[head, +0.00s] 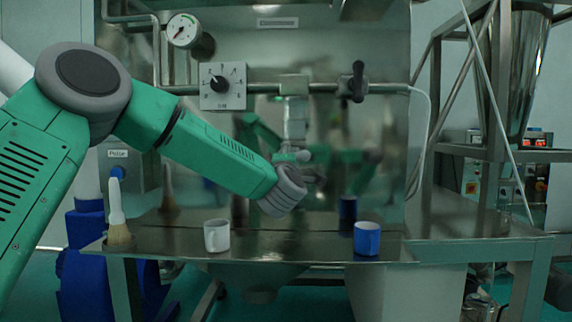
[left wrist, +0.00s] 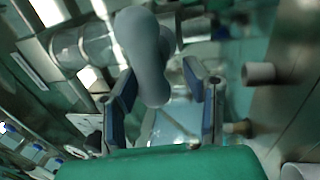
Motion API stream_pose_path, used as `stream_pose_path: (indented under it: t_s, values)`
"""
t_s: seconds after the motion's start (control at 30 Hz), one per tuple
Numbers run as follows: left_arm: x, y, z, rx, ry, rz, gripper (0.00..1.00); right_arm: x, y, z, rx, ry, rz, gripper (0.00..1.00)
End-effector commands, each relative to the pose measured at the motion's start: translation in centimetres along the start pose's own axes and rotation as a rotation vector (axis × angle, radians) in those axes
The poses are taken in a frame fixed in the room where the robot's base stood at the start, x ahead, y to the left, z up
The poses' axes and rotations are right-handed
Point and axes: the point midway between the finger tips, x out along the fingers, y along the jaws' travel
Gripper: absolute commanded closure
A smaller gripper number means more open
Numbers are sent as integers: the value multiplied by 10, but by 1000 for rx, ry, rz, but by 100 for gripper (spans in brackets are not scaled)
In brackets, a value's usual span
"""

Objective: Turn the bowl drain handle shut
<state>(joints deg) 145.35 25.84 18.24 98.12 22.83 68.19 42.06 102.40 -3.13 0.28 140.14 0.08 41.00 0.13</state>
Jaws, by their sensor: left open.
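A pale grey valve lever with a rounded end (head: 303,156), which I take for the bowl drain handle, sits at the foot of the vertical metal pipe in mid-picture. In the left wrist view a large grey rounded lever (left wrist: 145,55) reaches down toward the space between my fingers. My left gripper (left wrist: 162,92) is open, with one dark finger on each side of the lever's lower end. I cannot tell whether either finger touches it. In the head view my left gripper (head: 314,182) is mostly hidden behind its grey wrist. My right gripper is not in view.
A white mug (head: 216,236) and a blue mug (head: 367,239) stand on the steel table (head: 300,246) below my arm. A brush (head: 117,215) stands at the table's left end. A black valve handle (head: 357,82) and a dial (head: 223,86) sit above, before a reflective steel panel.

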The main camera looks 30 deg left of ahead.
Motion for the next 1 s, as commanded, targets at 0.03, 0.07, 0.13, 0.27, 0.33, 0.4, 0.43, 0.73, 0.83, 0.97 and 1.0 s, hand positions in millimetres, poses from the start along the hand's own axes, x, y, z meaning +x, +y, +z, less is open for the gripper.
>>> stream_pose_path:
  t_s: [0.03,0.07,0.13,0.27,0.33,0.4,0.43,0.73,0.83,0.97,1.0]
  values:
    - [-4,1,1,0,-2,0,60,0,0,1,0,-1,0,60]
    - [-7,1,1,0,-2,1,60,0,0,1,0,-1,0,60]
    - [-18,2,1,0,-3,1,60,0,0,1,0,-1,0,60]
    - [-45,1,0,1,-4,0,60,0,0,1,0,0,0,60]
    - [-61,0,0,0,-3,-1,60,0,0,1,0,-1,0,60]
    - [-75,0,-1,-1,-2,-1,60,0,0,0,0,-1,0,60]
    - [-81,-1,-1,-1,-3,-3,60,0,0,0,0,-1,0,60]
    - [-116,-3,-2,0,1,-4,60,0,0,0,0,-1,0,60]
    - [-118,-3,-3,-1,2,-4,60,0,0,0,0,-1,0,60]
    - [-118,-3,-3,-1,2,-3,60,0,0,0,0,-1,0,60]
    - [-118,-3,-3,-1,2,-3,60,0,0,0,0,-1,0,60]
